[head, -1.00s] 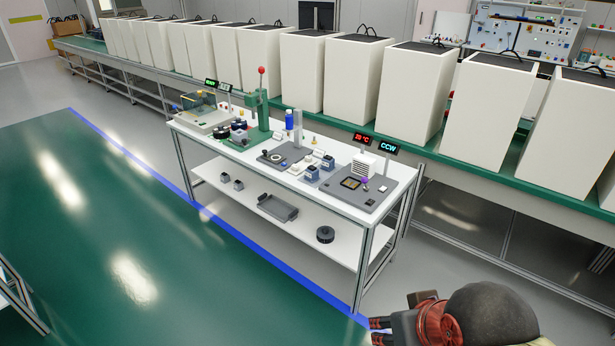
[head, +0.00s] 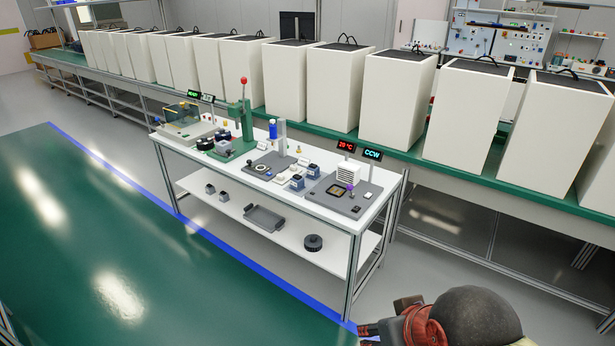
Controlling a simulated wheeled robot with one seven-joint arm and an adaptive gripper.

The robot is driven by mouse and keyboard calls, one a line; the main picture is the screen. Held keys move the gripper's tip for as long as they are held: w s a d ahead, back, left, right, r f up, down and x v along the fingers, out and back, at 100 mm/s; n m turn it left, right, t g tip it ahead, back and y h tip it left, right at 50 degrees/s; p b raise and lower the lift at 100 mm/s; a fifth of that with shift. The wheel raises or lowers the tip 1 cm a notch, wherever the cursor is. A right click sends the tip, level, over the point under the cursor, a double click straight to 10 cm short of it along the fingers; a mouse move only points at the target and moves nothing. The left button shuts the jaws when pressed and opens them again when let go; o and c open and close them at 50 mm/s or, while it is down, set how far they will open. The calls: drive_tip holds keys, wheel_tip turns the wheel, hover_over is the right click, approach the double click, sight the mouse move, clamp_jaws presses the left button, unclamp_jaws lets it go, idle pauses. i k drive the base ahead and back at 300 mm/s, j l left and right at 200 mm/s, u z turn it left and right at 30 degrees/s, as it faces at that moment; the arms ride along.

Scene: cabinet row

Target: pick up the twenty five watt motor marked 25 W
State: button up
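Two small blue-grey block-shaped motors stand on the white bench top, one nearer (head: 297,182) and one a little behind it to the right (head: 313,171). Pale labels stand near them, but no marking can be read, so I cannot tell which is 25 W. My gripper (head: 364,332) is at the bottom edge, partly cut off, well in front of the bench and far from the motors. Its fingers appear apart, with nothing seen between them.
A grey tray (head: 264,217) and a black round part (head: 313,243) lie on the lower shelf. Tall white cabinets (head: 400,95) line the back. Green floor (head: 100,240) is clear.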

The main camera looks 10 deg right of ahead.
sight(297, 182)
drive_tip(key=i+j, duration=0.15)
drive_tip(key=i, duration=0.3)
drive_tip(key=i+j+z, duration=0.1)
drive_tip(key=i, duration=0.4)
drive_tip(key=i+j+z, duration=0.1)
drive_tip(key=i, duration=0.35)
drive_tip(key=i+j, duration=0.3)
drive_tip(key=i, duration=0.15)
drive_tip(key=i+j+z, duration=0.1)
drive_tip(key=i, duration=0.35)
drive_tip(key=j, duration=0.1)
